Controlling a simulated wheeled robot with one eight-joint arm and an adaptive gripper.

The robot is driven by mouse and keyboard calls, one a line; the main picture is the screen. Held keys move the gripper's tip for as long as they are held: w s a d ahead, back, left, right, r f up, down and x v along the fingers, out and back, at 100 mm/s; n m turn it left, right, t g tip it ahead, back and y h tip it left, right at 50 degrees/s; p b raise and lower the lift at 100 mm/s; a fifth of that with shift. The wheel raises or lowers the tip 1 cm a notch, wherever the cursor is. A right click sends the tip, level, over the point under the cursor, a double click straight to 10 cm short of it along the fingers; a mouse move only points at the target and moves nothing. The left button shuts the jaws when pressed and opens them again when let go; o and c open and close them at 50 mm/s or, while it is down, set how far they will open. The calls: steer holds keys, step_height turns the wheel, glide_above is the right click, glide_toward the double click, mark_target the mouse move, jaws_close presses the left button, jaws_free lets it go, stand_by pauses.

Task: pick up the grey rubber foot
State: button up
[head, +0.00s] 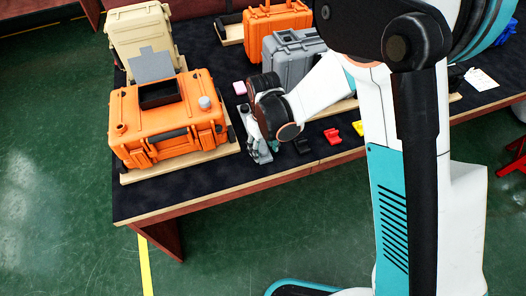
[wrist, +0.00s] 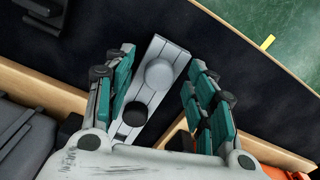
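In the wrist view a light grey round piece (wrist: 159,73), which looks like the grey rubber foot, sits on a narrow grey holder (wrist: 155,50). A darker round piece or recess (wrist: 136,114) is beside it on the same holder, closer to my palm. My gripper (wrist: 160,60) is open, with its teal-and-grey fingers on either side of the holder and a visible gap to the round piece. In the head view my gripper (head: 259,150) is low over the table's front edge area, and the holder is mostly hidden there by it.
An orange case (head: 150,148) with a grey knob-like piece (head: 205,103) on top stands left of my gripper. A grey case (head: 291,62) stands behind.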

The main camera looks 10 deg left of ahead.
mark_target(264, 150)
steer(key=c, duration=0.8)
steer(key=shift+c, duration=0.2)
steer(key=shift+r, duration=0.15)
step_height(264, 150, up, 23)
steer(key=p, duration=0.9)
steer(key=shift+r, duration=0.15)
